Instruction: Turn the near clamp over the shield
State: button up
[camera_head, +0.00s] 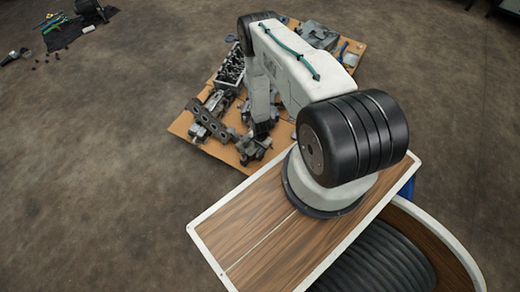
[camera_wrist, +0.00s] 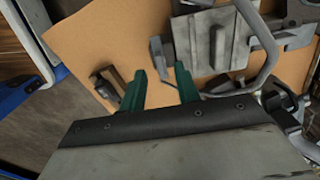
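In the wrist view my gripper (camera_wrist: 160,82) shows two green fingers, spread apart with nothing between them. Just beyond the fingertips lies a grey metal plate assembly (camera_wrist: 216,42), which may be the shield; a bent grey rod (camera_wrist: 262,45) curves across its right side. A small upright metal piece (camera_wrist: 160,55) stands at the plate's left edge, close ahead of the gap between the fingers. It may be the near clamp, but I cannot tell which way it is turned. In the head view my arm hides the gripper's fingers and much of this area.
A brown cardboard sheet (camera_head: 183,124) on the floor carries several engine parts, including a manifold (camera_head: 212,117) and a cylinder head (camera_head: 231,68). A small brownish block (camera_wrist: 106,80) lies left of my fingers. Tools lie on a black mat (camera_head: 68,32). The left floor is mostly clear.

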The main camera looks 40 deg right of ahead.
aim_at(260, 152)
jog(key=shift+f, duration=1.3)
grip_shut()
